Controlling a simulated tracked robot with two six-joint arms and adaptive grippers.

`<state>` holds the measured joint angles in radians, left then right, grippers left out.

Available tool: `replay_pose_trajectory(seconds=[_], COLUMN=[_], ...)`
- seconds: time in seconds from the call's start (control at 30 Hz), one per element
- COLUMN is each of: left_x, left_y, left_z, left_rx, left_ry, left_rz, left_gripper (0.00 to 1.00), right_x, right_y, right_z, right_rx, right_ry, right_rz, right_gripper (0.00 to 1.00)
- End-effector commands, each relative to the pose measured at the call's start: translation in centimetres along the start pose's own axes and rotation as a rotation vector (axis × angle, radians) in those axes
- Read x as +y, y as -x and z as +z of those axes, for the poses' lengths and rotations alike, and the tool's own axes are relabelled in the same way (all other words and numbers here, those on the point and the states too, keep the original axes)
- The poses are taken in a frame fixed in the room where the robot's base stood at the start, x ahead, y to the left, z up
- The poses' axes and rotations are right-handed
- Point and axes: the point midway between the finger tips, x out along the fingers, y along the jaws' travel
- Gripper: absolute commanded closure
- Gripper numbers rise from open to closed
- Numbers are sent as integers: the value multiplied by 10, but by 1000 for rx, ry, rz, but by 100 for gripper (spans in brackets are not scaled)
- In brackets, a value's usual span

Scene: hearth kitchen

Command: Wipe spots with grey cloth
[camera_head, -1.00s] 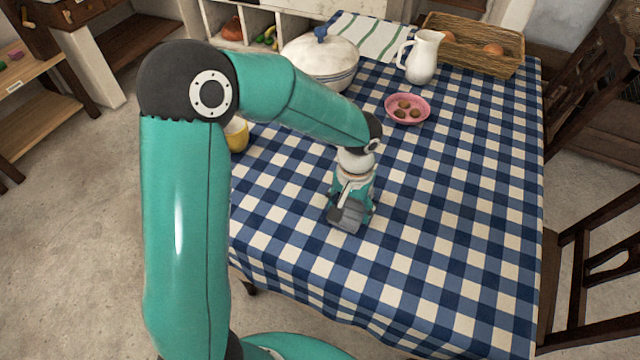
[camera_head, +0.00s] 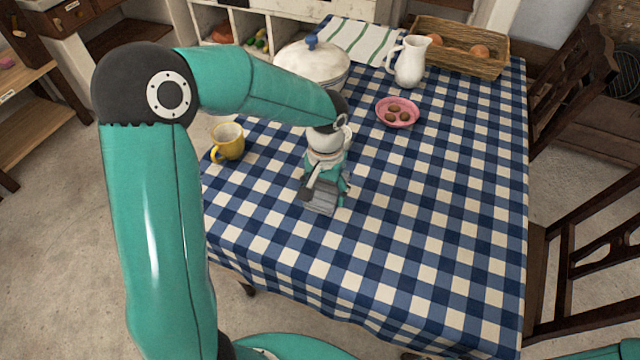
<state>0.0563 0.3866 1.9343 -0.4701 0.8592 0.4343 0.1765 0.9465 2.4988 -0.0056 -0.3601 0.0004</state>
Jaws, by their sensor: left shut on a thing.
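My left gripper (camera_head: 322,203) points down at the left-middle part of the checked tablecloth. It is shut on a grey cloth (camera_head: 321,196), of which only a small grey patch shows at the fingers. The cloth is at or just above the table surface; I cannot tell if it touches. The gripper and arm hide the cloth's edges and the table under it. I make out no clear spots on the blue and white checked tablecloth (camera_head: 420,220). My right gripper is not in view.
A yellow mug (camera_head: 227,142) stands at the table's left edge. Behind are a white lidded pot (camera_head: 312,68), a white jug (camera_head: 409,62), a pink bowl (camera_head: 384,105) with brown things and a wicker basket (camera_head: 455,60). The front and right of the table are clear.

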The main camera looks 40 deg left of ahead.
Motion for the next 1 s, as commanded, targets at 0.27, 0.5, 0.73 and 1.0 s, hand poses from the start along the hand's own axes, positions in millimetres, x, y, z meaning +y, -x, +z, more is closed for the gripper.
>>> replay_pose_trajectory(seconds=[0.27, 0.5, 0.73, 1.0], left_x=[1, 1, 1, 3], left_y=[28, 32, 32, 31], left_z=[-1, 0, -1, -1], left_rx=[2, 1, 1, 1], left_ry=[0, -1, -2, -5], left_rz=[1, 1, 1, 1], left_gripper=[68, 68, 68, 68], right_x=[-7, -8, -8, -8], right_y=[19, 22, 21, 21], right_z=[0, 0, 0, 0], right_rx=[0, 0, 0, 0], right_ry=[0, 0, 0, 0], right_rz=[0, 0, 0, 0], right_gripper=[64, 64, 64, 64])
